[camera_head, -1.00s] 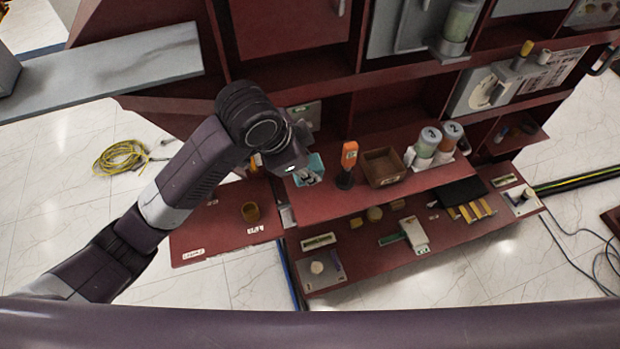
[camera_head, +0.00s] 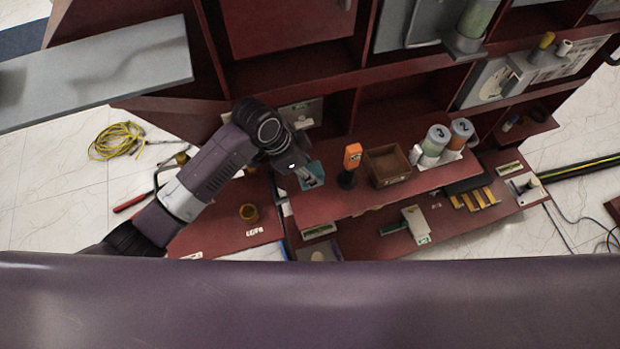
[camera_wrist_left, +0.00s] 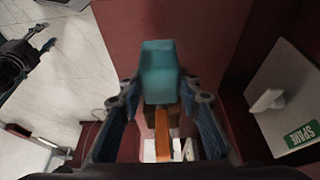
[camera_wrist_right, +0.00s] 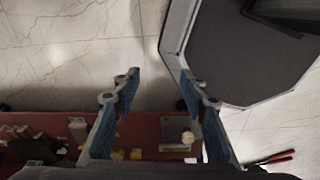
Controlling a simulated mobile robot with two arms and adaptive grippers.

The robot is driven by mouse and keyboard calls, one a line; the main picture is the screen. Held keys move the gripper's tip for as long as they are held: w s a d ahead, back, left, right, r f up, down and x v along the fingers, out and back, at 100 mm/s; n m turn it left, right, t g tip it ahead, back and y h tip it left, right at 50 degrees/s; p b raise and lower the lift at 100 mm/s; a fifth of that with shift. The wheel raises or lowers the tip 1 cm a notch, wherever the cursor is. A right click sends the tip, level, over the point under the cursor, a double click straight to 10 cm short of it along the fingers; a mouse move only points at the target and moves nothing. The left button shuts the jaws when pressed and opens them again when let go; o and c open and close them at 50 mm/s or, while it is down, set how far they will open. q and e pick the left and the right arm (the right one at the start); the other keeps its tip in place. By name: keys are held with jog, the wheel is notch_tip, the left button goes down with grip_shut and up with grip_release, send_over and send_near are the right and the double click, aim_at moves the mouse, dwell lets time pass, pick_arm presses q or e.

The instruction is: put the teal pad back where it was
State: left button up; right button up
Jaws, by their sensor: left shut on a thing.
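The teal pad (camera_head: 314,171) is at the left end of the red upper shelf (camera_head: 330,203). My left gripper (camera_head: 307,178) is shut on it. In the left wrist view the teal pad (camera_wrist_left: 159,70) sits between the fingertips of the left gripper (camera_wrist_left: 160,97) and sticks out past them. I cannot tell whether the pad touches the shelf. My right gripper (camera_wrist_right: 155,92) shows only in its own wrist view, with its fingers apart and nothing between them.
An orange device on a dark stand (camera_head: 352,160) is just right of the pad. Beyond it are a brown open box (camera_head: 388,165) and grey-green canisters (camera_head: 435,142).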

pick_arm(q)
jog(key=shift+s+f, duration=0.1)
jog(key=shift+f, duration=0.65)
notch_tip(320, 180, down, 4)
jog(key=shift+f, duration=0.25)
pick_arm(e)
jog(key=shift+w+a+r, duration=0.25)
jog(key=shift+w+a, duration=0.05)
jog(key=shift+w, duration=0.25)
pick_arm(q)
jog(key=o, duration=0.7)
jog(key=shift+o, duration=1.6)
pick_arm(e)
jog(key=shift+w, duration=0.4)
